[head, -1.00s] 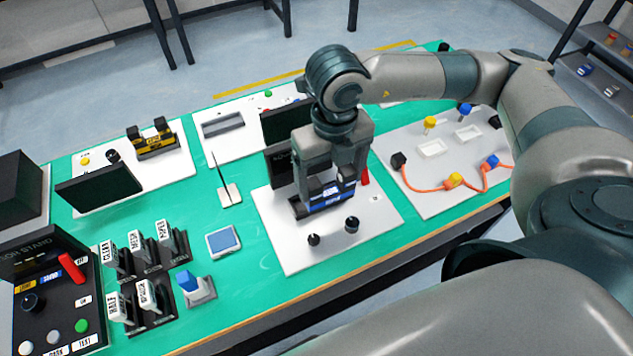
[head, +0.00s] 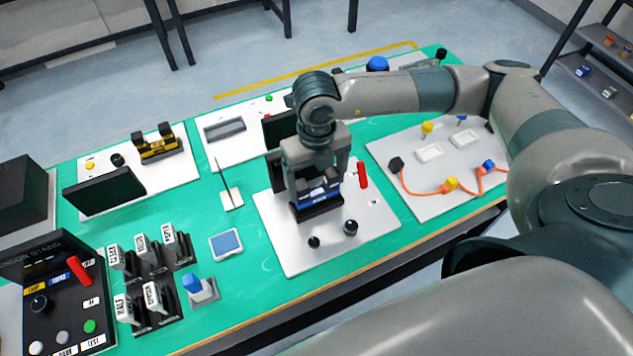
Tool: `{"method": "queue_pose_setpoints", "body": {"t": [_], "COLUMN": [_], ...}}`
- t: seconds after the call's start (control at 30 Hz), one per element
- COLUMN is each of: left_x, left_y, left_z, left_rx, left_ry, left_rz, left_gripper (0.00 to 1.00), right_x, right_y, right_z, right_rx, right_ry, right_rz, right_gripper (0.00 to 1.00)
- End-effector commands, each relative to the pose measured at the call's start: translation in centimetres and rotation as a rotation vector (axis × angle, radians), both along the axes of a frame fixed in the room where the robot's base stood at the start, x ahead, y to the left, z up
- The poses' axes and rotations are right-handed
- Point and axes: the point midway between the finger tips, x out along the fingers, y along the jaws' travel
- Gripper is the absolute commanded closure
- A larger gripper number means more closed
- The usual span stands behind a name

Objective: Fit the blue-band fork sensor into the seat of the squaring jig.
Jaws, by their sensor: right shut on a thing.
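My right gripper (head: 318,184) points down over the central white plate (head: 285,255), shut on the blue-band fork sensor (head: 321,198). The sensor is a small dark part with a blue strip facing me. Below it is a black block (head: 318,212) on the plate, which looks like the seat of the squaring jig. The sensor overlaps the block from this angle; I cannot tell whether it touches, hovers or sits in it. The gripper hides the sensor's top. The plate also carries a red lever (head: 363,175) and two black knobs (head: 350,227). My left gripper is not in view.
A yellow-banded fork part (head: 158,147) stands on the back-left plate. Labelled grey-white parts (head: 140,250) stand in black holders at left. A thin upright rod (head: 222,176) rises left of the central plate. An orange cable (head: 425,192) lies on the right plate.

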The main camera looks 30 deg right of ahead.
Motion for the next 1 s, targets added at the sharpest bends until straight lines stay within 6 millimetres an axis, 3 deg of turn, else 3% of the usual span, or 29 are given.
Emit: {"method": "queue_pose_setpoints", "body": {"t": [0.2,0.6,0.63,0.7,1.0], "left_x": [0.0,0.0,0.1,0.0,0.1], "left_y": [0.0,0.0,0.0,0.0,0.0], "left_z": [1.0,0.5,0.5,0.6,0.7], "left_rx": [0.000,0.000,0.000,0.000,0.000], "left_ry": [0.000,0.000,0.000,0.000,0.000], "left_rz": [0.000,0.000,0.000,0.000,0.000], "left_gripper": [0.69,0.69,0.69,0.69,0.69], "right_x": [0.0,0.0,0.0,0.0,0.0], "right_y": [0.0,0.0,0.0,0.0,0.0], "right_z": [-1.8,-2.3,-2.3,-2.2,-2.1], "right_rx": [0.000,0.001,0.001,0.001,0.001], "right_ry": [0.000,0.000,0.000,0.000,0.000], "right_rz": [-0.001,-0.001,-0.001,-0.001,-0.001], "right_gripper": [0.48,0.48,0.17,0.00,0.00]}}
